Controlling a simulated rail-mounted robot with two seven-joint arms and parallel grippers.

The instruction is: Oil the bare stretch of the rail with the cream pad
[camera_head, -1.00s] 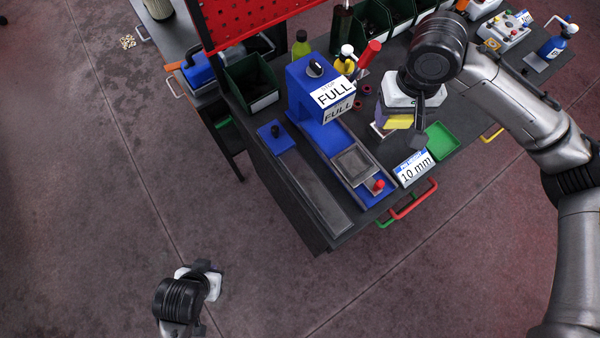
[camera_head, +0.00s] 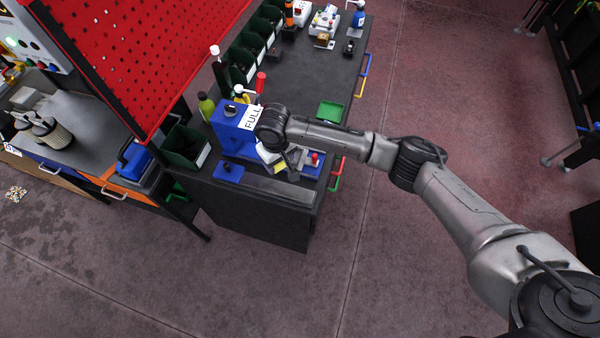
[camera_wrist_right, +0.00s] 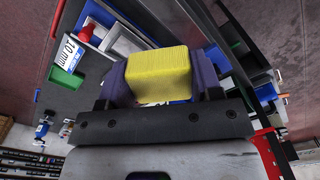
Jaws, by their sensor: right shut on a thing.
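My right gripper (camera_head: 287,166) is shut on a yellow pad (camera_wrist_right: 158,75), which sits between its purple fingers in the right wrist view. In the head view only a sliver of yellow (camera_head: 279,169) shows below the wrist. The gripper hangs over the blue machine (camera_head: 228,127) with the FULL label, near a long dark grey rail (camera_head: 278,189) along the bench's near edge. Contact between pad and rail cannot be told. My left gripper is out of view.
A green tray (camera_head: 331,111) lies on the bench (camera_head: 330,70). Green bins (camera_head: 240,56), bottles and a red-handled tool (camera_head: 261,80) stand behind the machine. A red perforated panel (camera_head: 140,50) rises at the left. Red and green handles (camera_head: 337,173) stick out at the bench edge.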

